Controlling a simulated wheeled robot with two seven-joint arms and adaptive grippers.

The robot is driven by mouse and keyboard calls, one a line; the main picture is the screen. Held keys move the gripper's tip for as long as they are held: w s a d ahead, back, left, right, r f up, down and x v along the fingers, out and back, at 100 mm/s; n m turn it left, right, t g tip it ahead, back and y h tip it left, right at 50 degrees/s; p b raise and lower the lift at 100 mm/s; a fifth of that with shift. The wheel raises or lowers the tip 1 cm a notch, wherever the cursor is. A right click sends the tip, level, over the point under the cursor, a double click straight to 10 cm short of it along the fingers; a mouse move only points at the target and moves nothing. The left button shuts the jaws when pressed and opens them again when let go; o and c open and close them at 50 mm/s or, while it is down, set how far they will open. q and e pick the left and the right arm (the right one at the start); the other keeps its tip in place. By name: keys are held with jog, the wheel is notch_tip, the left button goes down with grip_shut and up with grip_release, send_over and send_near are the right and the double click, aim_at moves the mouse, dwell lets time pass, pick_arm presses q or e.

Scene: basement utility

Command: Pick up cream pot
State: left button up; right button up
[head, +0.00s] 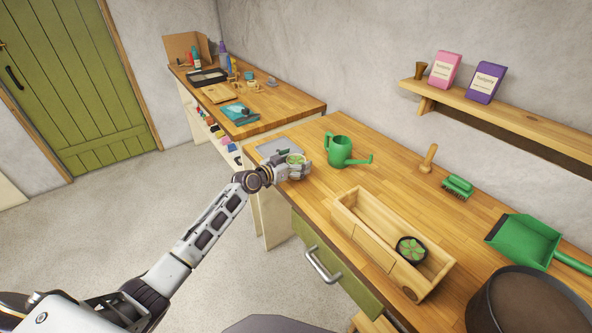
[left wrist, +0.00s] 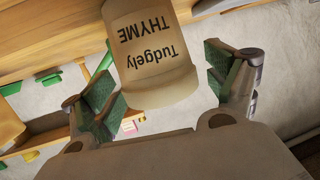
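The cream pot (head: 296,164) with a small green plant stands near the left end of the wooden workbench, partly hidden by my gripper. In the left wrist view the cream pot (left wrist: 152,52) shows its label, "Tudgely THYME", upside down. My left gripper (head: 292,170) is at the pot, with its fingers on either side of it. In the left wrist view the green-padded fingers (left wrist: 163,88) are spread, with narrow gaps seeming to show beside the pot. I cannot tell if either pad touches. My right gripper is not in view.
A green watering can (head: 339,151) stands just right of the pot, and a grey flat thing (head: 277,146) lies behind it. A wooden trough (head: 364,236) with a dark succulent pot (head: 411,249), a wooden dibber (head: 428,160), a green brush (head: 457,187) and a green dustpan (head: 524,241) are farther right.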

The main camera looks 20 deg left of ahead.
aim_at(296, 160)
pick_arm(q)
jog(key=c, duration=1)
jog(key=shift+r, duration=0.1)
jog(key=c, duration=0.3)
jog(key=shift+r, duration=0.45)
notch_tip(296, 160, up, 8)
jog(key=shift+f, duration=0.1)
jog(key=shift+r, duration=0.65)
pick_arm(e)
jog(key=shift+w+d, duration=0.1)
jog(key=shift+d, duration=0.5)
